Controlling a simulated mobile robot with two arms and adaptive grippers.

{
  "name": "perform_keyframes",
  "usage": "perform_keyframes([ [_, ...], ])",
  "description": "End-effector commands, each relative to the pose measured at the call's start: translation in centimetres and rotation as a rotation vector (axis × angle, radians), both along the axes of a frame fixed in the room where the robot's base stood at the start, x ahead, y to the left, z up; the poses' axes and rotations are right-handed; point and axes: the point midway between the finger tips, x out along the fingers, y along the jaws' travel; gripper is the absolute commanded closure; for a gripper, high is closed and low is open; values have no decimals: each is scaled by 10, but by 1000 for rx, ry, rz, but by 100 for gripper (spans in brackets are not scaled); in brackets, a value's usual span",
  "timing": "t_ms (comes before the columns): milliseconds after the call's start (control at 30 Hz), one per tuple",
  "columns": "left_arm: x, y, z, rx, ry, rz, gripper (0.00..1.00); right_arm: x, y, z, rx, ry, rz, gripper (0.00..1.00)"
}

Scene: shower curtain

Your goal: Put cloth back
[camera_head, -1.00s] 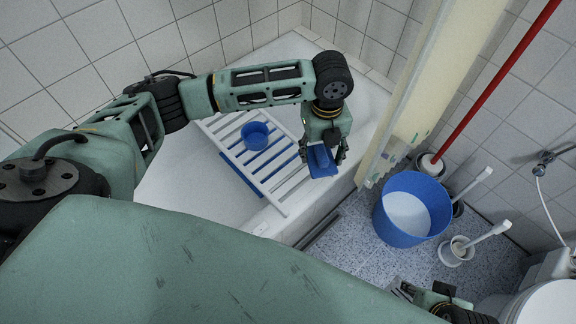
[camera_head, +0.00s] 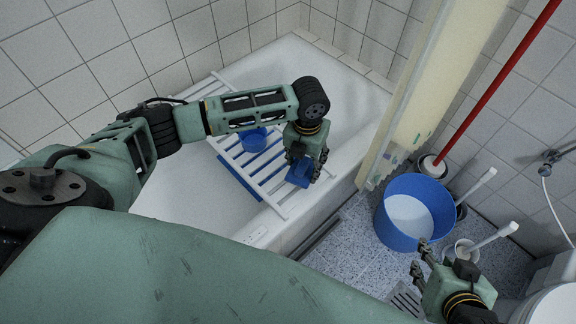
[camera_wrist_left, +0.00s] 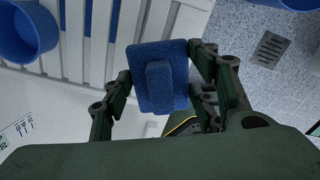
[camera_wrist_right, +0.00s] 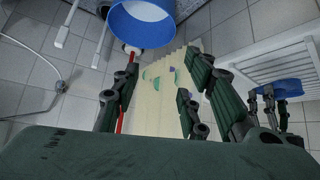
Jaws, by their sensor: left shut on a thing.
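My left gripper (camera_head: 305,163) is shut on the blue cloth (camera_head: 299,177), a flat, block-like piece with a raised middle. In the left wrist view the cloth (camera_wrist_left: 161,95) sits between the two fingers. The gripper holds it over the right end of the white slatted rack (camera_head: 262,184) that lies across the bathtub. I cannot tell whether the cloth touches the slats. A small blue bowl (camera_head: 252,140) stands on the rack to the left of the cloth. My right gripper (camera_head: 418,258) is open and empty, low over the floor near the blue bucket.
A blue bucket (camera_head: 391,228) stands on the speckled floor beside the bathtub (camera_head: 322,193). A toilet brush holder (camera_head: 463,250) stands right of it. A cream shower curtain (camera_head: 425,95) hangs at the tub's right. A red pole (camera_head: 497,80) leans behind the bucket. A toilet is at the lower right.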

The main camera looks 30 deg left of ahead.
Motion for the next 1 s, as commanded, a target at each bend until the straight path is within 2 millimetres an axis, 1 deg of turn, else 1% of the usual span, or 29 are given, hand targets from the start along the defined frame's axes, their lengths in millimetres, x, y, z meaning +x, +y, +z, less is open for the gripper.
perform_keyframes([
  [33,2,8,-8,1,1,3,100,11,4,4,12,-55,4,60],
  [200,10,31,-22,1,0,3,100,44,16,33,57,-252,19,60],
  [300,14,44,-29,1,0,3,100,58,23,52,82,-361,27,60],
  [400,17,52,-34,-1,0,2,100,68,28,69,102,-446,32,60],
  [500,19,57,-37,-1,0,1,100,73,30,79,114,-497,35,60],
  [667,19,59,-42,-1,1,0,100,77,33,90,127,-551,38,60],
  [767,19,59,-52,-1,1,0,100,83,37,105,147,-634,43,60],
  [900,19,59,-66,0,1,0,100,89,42,134,183,-777,51,60],
  [1000,19,59,-73,1,0,0,100,91,45,152,203,-858,56,60],
])
